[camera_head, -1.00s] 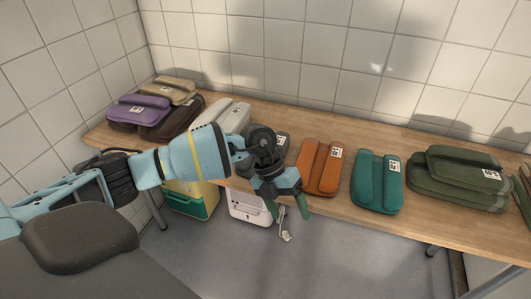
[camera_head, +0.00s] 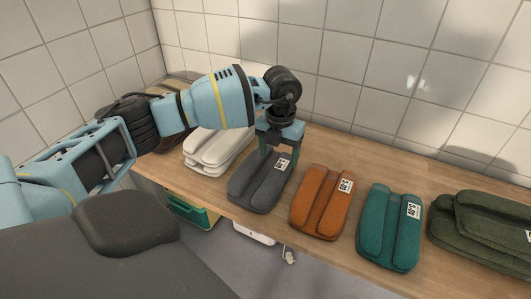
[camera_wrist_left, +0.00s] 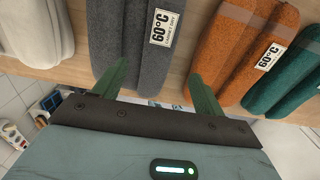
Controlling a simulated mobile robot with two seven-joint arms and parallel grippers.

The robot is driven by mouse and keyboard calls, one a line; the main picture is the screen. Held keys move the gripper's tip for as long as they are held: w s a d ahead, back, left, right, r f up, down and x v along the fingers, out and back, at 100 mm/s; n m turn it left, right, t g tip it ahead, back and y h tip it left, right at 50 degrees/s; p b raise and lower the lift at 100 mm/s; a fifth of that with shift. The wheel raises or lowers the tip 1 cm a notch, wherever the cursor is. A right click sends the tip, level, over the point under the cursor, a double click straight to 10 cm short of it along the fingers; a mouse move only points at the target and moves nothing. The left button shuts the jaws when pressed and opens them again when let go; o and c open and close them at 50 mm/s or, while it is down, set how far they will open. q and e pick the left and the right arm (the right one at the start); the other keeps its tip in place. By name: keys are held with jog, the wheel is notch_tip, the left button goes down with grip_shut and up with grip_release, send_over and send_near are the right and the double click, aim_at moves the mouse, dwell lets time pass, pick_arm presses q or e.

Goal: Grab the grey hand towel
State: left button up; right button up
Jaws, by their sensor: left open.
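The grey hand towel (camera_head: 251,186) lies folded on the wooden table, between a white towel stack and an orange towel. It has a white tag near its right edge. It also shows at the top of the left wrist view (camera_wrist_left: 137,62), its tag reading 60°C. My left gripper (camera_head: 279,156) is open with green fingers pointing down, over the far end of the grey towel. In the left wrist view, one finger of the gripper (camera_wrist_left: 158,82) overlaps the grey towel and the other is near the orange towel. My right gripper is not in view.
The orange towel (camera_head: 318,206) and teal towel (camera_head: 385,235) lie to the right, then dark green towels (camera_head: 480,228). White towels (camera_head: 208,152) are on the left. A tiled wall (camera_head: 400,70) stands behind the table (camera_head: 385,160). Bare wood shows between the towels and wall.

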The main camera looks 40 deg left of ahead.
aim_at(277, 173)
pick_arm(q)
jog(key=shift+a+f, duration=0.2)
jog(key=shift+f, duration=3.6)
jog(key=c, duration=1.3)
jog(key=shift+c, duration=0.2)
notch_tip(277, 173, up, 10)
